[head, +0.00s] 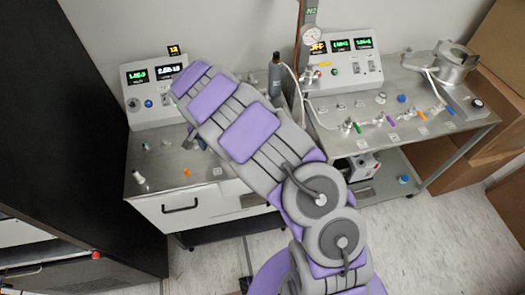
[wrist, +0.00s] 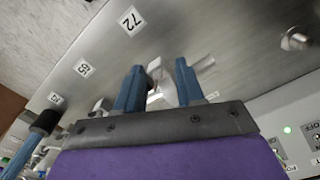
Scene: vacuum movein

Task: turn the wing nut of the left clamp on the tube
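My gripper (wrist: 160,85) shows two blue fingers with a clear gap between them, close over a metal table top in the wrist view. A pale metallic piece (wrist: 162,92) shows in and beyond the gap; I cannot tell whether it is the clamp or its wing nut, and no finger clearly presses on it. In the head view my arm hides much of the left table, and only a bit of the gripper (head: 193,139) shows beside it. The tube and its left clamp cannot be made out for sure.
The right table (head: 440,144) holds several metal fittings with coloured parts. A dark cabinet (head: 60,130) stands at left; floor (head: 430,240) is open at front right.

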